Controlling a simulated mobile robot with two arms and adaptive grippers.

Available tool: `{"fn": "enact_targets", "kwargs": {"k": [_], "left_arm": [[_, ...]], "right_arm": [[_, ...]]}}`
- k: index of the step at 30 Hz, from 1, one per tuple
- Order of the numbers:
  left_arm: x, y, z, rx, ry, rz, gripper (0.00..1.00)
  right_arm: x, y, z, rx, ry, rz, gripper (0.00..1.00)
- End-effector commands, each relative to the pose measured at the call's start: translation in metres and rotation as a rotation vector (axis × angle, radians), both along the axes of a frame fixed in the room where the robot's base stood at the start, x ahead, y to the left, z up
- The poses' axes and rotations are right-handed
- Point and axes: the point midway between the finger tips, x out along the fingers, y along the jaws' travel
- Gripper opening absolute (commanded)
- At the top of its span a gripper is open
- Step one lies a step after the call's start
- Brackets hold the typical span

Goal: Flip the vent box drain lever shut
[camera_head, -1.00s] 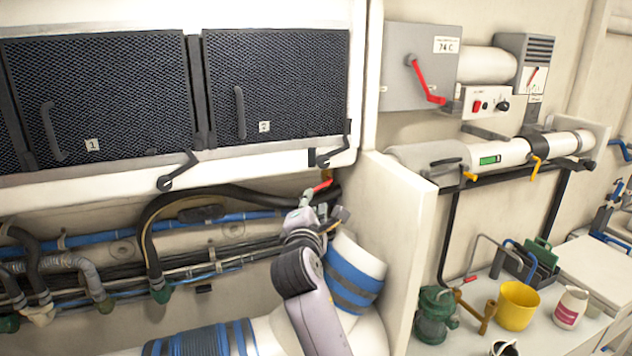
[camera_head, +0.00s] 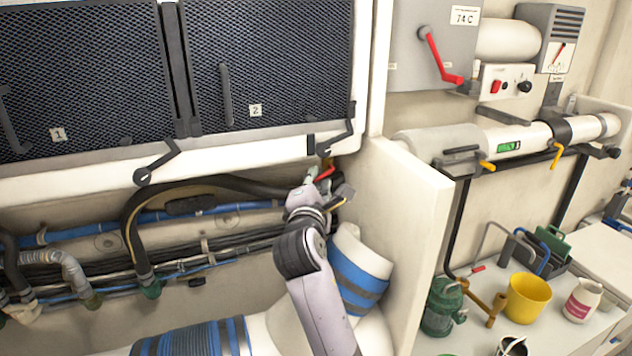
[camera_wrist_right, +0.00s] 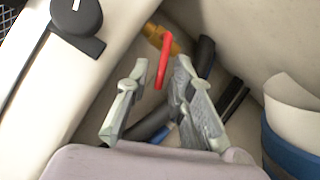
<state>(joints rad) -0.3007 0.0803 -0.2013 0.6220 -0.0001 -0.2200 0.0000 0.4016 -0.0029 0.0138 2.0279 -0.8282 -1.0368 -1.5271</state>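The white vent box (camera_head: 90,168) with dark mesh panels fills the upper left of the head view. A small red lever (camera_head: 325,173), apparently its drain lever, sits below the box's lower right corner. In the right wrist view the red lever (camera_wrist_right: 164,62) hangs from a brass-coloured fitting (camera_wrist_right: 158,36). My right gripper (camera_head: 323,184) is right at the lever. In the wrist view its two grey fingers (camera_wrist_right: 160,68) are apart, with the lever showing between their tips; contact cannot be told. My left gripper is out of view.
A white partition (camera_head: 405,205) stands just right of my right arm. A blue-banded white pipe (camera_head: 358,270) is close beside it. Dark hoses (camera_head: 215,183) run to the left. A larger red handle (camera_head: 435,55) is on a grey box. A yellow cup (camera_head: 528,298) stands on the right counter.

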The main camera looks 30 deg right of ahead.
Motion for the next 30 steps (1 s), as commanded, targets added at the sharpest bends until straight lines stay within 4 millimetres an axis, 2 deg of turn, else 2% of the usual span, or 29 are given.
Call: {"fn": "enact_targets", "kwargs": {"k": [8,20,30], "left_arm": [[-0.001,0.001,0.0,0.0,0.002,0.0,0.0],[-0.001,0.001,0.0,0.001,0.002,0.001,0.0],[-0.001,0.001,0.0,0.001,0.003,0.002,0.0]], "right_arm": [[0.0,0.0,0.0,0.0,0.0,0.0,0.01],[0.0,0.0,0.001,0.009,-0.003,-0.001,0.0],[0.001,0.002,0.02,0.377,-0.095,0.0,0.0]]}}
